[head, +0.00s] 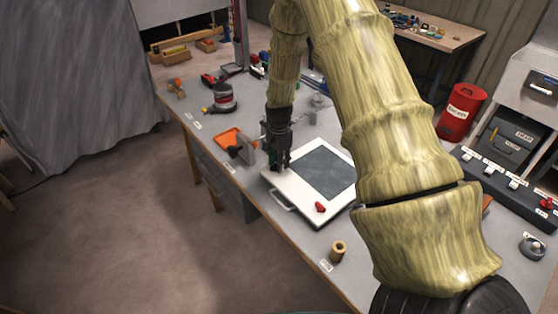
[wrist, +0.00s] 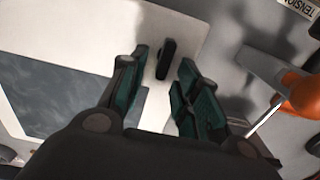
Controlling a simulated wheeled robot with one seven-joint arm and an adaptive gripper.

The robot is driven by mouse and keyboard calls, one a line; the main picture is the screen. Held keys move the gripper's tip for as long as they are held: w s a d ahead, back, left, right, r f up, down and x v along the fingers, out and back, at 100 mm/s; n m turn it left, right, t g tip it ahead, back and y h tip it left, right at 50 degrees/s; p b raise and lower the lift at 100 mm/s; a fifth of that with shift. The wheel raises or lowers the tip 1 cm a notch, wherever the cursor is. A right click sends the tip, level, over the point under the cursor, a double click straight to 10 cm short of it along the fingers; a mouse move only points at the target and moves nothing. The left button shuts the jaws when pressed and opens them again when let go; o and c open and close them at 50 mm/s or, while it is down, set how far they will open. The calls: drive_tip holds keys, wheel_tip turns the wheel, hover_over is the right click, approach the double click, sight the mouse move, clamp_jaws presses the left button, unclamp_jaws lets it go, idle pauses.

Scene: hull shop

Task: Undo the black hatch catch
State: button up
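The black hatch catch (wrist: 166,59) shows in the wrist view as a small dark bar on the white rim of the hatch (wrist: 95,35). In the head view the white hatch (head: 290,190) with its dark grey pane lies on the bench, and my gripper (head: 279,165) hides the black catch. My gripper is over the hatch's far left corner. In the wrist view its teal-padded fingers (wrist: 163,68) are apart, with the catch showing between their tips. I cannot tell how far above it they are. A red catch (head: 320,207) sits on the hatch's near edge.
An orange-handled tool (wrist: 298,92) with a thin metal shaft lies close to my right finger in the wrist view. A tan cylinder (head: 338,251) stands near the front edge. A silver handle (head: 283,200) runs along the hatch's left side.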

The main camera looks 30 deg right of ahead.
clamp_jaws()
drive_tip(key=shift+n, duration=0.3)
drive_tip(key=n, duration=0.3)
drive_tip(key=w+n+b, duration=0.1)
drive_tip(key=n, duration=0.2)
drive_tip(key=shift+a, duration=0.15)
drive_tip(key=n, duration=0.5)
drive_tip(key=shift+w+a+n+b, duration=0.3)
drive_tip(key=shift+a, duration=0.05)
drive_tip(key=n, duration=0.2)
drive_tip(key=a+n, duration=0.1)
drive_tip(key=n, duration=0.2)
drive_tip(key=shift+w+n, duration=0.1)
drive_tip(key=shift+n, duration=0.5)
